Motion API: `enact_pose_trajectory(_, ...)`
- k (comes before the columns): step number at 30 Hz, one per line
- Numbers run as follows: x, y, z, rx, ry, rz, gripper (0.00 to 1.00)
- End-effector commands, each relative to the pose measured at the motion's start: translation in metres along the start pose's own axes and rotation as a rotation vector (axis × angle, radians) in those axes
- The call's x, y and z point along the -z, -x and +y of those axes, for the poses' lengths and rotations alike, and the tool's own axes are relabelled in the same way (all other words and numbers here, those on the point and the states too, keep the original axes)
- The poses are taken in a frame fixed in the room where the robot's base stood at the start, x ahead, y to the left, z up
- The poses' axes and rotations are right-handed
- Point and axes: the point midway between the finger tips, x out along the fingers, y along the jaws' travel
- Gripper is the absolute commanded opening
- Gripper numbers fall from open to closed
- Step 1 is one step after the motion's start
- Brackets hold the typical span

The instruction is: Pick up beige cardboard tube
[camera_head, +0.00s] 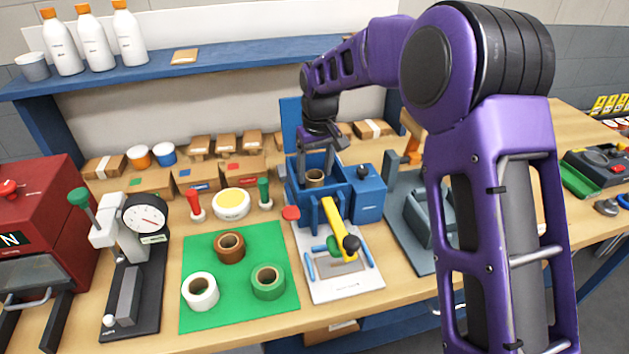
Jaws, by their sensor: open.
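A short beige cardboard tube (315,180) stands upright in the blue open-topped machine (297,203) near the middle of the table, its round opening facing up. The machine's front wall hides the tube's lower part. My gripper (319,162) points down over the machine, with its fingers open and apart. One finger is by the left side of the tube, and the other is towards its right. I cannot tell whether either finger touches the tube.
A green mat (205,258) at front left holds a brown roll (230,247), a white roll (200,291) and a green roll (268,282). A yellow lever (334,218) rises before the machine. A dial gauge (145,218) stands left. Small cardboard boxes line the back.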

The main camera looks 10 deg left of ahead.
Motion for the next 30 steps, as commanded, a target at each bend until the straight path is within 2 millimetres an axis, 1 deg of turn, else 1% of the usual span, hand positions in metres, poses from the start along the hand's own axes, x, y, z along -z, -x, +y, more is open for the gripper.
enact_pose_trajectory(1,0.000,-0.010,0.000,0.001,0.001,-0.004,0.70)
enact_pose_trajectory(4,0.000,-0.020,0.000,-0.001,0.000,-0.001,0.70)
enact_pose_trajectory(11,0.000,-0.022,0.000,-0.001,0.000,0.000,0.70)
enact_pose_trajectory(12,0.000,-0.022,0.000,-0.001,0.000,0.000,0.63)
enact_pose_trajectory(14,0.000,-0.022,0.000,-0.001,0.000,0.000,0.52)
enact_pose_trajectory(15,0.000,-0.022,0.000,-0.001,0.000,0.000,0.45)
enact_pose_trajectory(17,0.000,-0.022,0.000,-0.001,0.000,0.000,0.34)
enact_pose_trajectory(18,0.000,-0.022,0.000,0.000,0.000,0.000,0.27)
enact_pose_trajectory(22,0.000,-0.022,0.000,0.000,-0.001,0.000,0.04)
enact_pose_trajectory(28,0.000,-0.022,0.000,0.000,-0.001,0.001,0.03)
enact_pose_trajectory(30,0.001,-0.019,0.000,-0.001,-0.001,0.002,0.03)
